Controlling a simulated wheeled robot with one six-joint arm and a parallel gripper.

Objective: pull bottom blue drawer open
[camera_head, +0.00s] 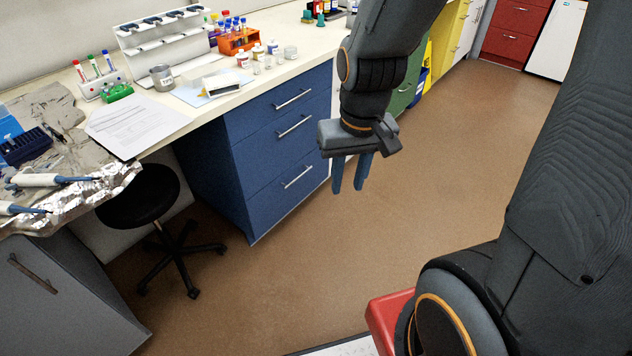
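The blue cabinet has three drawers stacked under the bench, all closed.
A black wheeled stool (140,195) stands left of the blue cabinet. A grey cabinet (60,310) is at the lower left. The bench top (290,30) holds racks, tubes and bottles. The brown floor (430,170) before the drawers is clear.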

